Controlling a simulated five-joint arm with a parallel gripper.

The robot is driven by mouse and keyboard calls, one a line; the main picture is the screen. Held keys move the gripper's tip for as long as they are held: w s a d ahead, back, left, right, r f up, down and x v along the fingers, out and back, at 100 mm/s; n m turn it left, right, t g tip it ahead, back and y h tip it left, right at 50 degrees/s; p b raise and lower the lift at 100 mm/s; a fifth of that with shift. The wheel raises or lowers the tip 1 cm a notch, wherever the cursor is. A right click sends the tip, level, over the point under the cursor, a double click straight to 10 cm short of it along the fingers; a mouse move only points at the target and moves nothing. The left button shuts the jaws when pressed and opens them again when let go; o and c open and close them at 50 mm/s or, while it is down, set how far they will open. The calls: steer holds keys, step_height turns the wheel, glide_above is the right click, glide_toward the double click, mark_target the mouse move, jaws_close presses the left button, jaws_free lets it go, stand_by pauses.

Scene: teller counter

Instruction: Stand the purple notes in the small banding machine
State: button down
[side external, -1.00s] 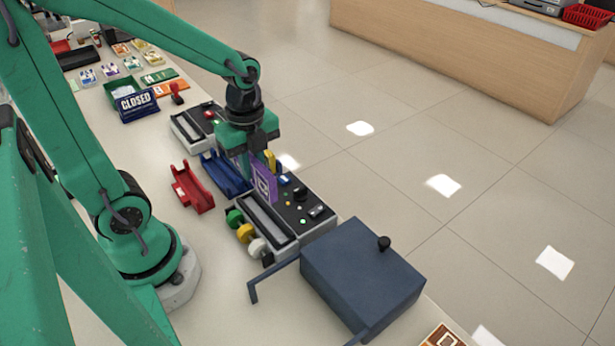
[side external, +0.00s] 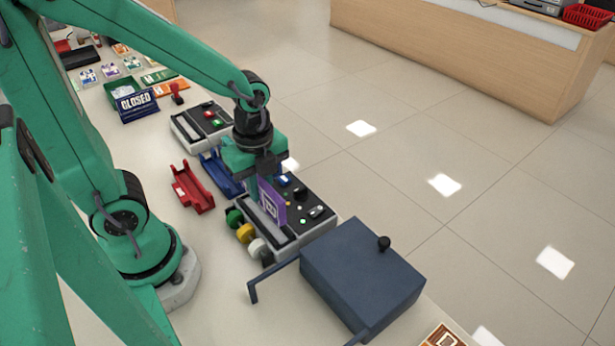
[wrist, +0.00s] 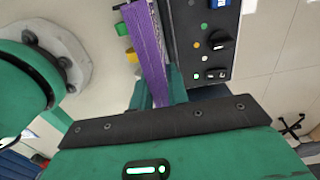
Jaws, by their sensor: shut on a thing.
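The purple notes (side external: 271,203) are a strapped bundle standing upright on edge. They also show in the wrist view (wrist: 147,45), reaching up from between the fingers. My gripper (side external: 265,182) is shut on their upper part, over the nearer banding machine (side external: 317,227), which has a dark control panel and a long slot. The bundle's lower edge is at the slot; I cannot tell whether it is inside or just above. Another banding machine (side external: 190,128) stands farther back and looks smaller.
A red tray (side external: 190,190) and a blue tray (side external: 218,174) lie beside the machines. Coloured rolls (side external: 245,233) sit at the nearer machine's left side. A dark blue box (side external: 355,275) with a knob stands in front.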

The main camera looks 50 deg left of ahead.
mark_target(262, 204)
steer(key=shift+f, duration=1.5)
steer(key=shift+f, duration=1.1)
steer(key=c, duration=1.3)
jaws_free()
steer(key=shift+r, duration=0.1)
steer(key=shift+r, duration=3.45)
